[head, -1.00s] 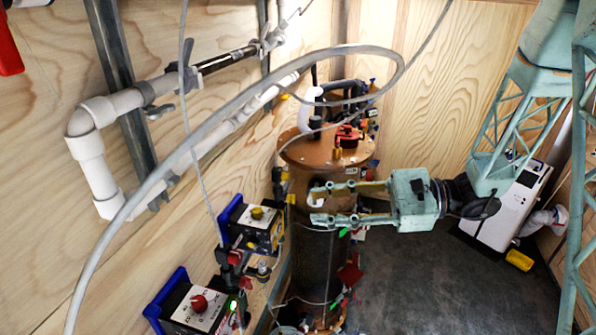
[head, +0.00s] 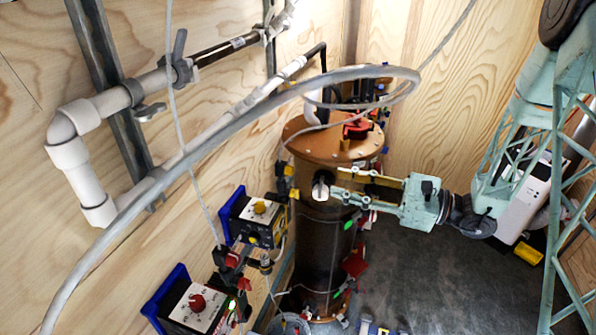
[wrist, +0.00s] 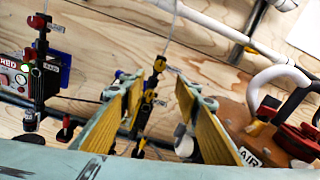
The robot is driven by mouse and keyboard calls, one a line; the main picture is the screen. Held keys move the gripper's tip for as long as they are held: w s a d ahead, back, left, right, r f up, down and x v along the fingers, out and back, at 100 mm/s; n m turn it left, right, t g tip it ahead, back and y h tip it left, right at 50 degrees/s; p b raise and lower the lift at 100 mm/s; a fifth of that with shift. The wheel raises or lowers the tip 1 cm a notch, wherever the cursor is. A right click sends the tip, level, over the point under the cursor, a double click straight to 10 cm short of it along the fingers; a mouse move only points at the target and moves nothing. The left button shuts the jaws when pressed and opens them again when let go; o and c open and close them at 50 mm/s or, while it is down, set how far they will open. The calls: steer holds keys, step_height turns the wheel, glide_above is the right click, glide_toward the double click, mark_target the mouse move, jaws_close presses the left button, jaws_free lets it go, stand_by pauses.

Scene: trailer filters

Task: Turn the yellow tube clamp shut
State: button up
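In the wrist view a yellow and black clamp (wrist: 158,66) sits on a thin tube, between and just beyond my fingertips; a second yellow-black piece (wrist: 146,106) shows below it. I cannot tell which part is its lever, or whether it touches a finger. My gripper (wrist: 157,82) is open, with yellow inner pads on both sides. In the head view my gripper (head: 335,182) reaches left across the front of the brown column (head: 325,235). A small yellow piece (head: 295,194) shows left of the fingertips; I cannot tell whether it is the clamp.
The column's copper-coloured lid (head: 308,142) carries a red valve (head: 357,130) and tubing close to my gripper. Two blue-backed control boxes (head: 257,210) (head: 196,304) stand left. A thick grey hose (head: 240,100) loops across the foreground. White pipes (head: 88,180) run along the wooden wall.

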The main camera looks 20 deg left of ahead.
mark_target(293, 172)
steer(key=shift+a, duration=0.25)
steer(key=shift+w+a+p, duration=0.25)
steer(key=shift+a+p, duration=0.1)
steer(key=shift+a, duration=1.85)
steer(key=shift+w+a+p, duration=0.25)
steer(key=shift+a+p, duration=0.15)
steer(key=shift+a, duration=1.8)
steer(key=shift+w+a+p, duration=0.25)
steer(key=shift+a+p, duration=0.1)
steer(key=shift+a, duration=1.85)
steer(key=c, duration=0.8)
steer(key=shift+c, duration=0.2)
steer(key=shift+m, duration=0.3)
steer(key=shift+m+p, duration=0.8)
steer(key=shift+m, duration=1.7)
